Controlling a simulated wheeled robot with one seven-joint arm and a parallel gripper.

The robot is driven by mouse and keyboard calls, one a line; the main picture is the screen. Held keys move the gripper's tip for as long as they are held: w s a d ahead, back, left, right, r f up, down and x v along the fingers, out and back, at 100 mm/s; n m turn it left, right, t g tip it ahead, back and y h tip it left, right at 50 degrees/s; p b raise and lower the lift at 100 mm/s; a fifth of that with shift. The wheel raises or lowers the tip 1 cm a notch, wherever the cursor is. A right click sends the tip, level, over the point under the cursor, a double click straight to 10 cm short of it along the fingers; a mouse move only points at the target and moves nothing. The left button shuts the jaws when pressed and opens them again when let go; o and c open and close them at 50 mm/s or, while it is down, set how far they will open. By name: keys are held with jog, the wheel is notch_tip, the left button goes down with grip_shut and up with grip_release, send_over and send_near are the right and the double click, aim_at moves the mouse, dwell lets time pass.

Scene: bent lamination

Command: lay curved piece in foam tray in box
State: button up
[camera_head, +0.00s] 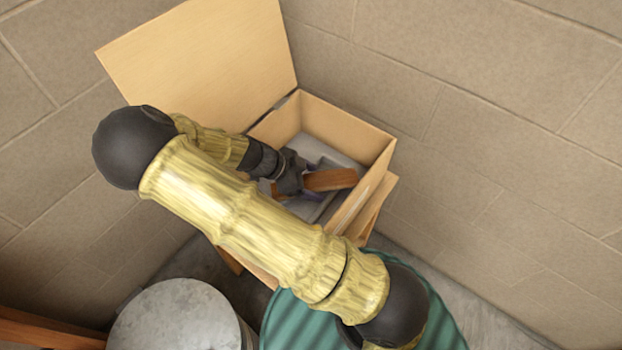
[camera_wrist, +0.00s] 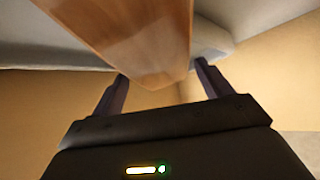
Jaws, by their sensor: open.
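The curved wooden piece (camera_head: 330,179) is brown and lies inside the open box (camera_head: 345,122), over the grey foam tray (camera_head: 346,158). My gripper (camera_head: 292,180) reaches down into the box at the left part of the piece. In the wrist view the piece (camera_wrist: 135,35) runs up between the two dark fingers of my gripper (camera_wrist: 160,88), which stand apart on either side of it. The foam tray (camera_wrist: 60,52) shows pale grey behind the piece. My arm hides the box's near left side. How fully the piece sits in the tray's recess I cannot tell.
The box lid (camera_head: 205,55) stands open at the back left, close to my arm. The box rests on a wooden stand (camera_head: 378,208) in a corner of block walls (camera_head: 480,120). A grey round drum (camera_head: 175,318) and a green ribbed container (camera_head: 290,322) stand in front.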

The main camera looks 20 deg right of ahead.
jog(key=p+v, duration=0.1)
jog(key=v, duration=0.6)
jog(key=shift+a+r+p, duration=0.15)
jog(key=shift+r+p, duration=0.05)
jog(key=shift+p, duration=0.15)
jog(key=shift+s+d+n+g+y, duration=0.3)
jog(key=shift+s+d+n+y, duration=0.1)
jog(key=shift+d+n+y, duration=0.15)
jog(key=n+y, duration=0.1)
jog(key=s+d+n+y, duration=0.1)
jog(key=n, duration=0.1)
jog(key=s+r+n+y, duration=0.1)
jog(key=shift+s+d, duration=0.1)
jog(key=shift+d, duration=0.15)
notch_tip(320, 180, up, 3)
jog(key=s+n+y, duration=0.2)
jog(key=n+y, duration=0.1)
jog(key=n, duration=0.2)
notch_tip(320, 180, up, 7)
jog(key=n+t+y, duration=0.2)
jog(key=n+t, duration=0.2)
jog(key=n, duration=0.5)
send_over(309, 206)
jog(key=s+d, duration=0.2)
jog(key=s, duration=0.1)
jog(key=shift+s+d+r, duration=0.15)
jog(key=shift+s+r, duration=0.05)
jog(key=shift+r, duration=0.05)
jog(key=shift+r, duration=0.1)
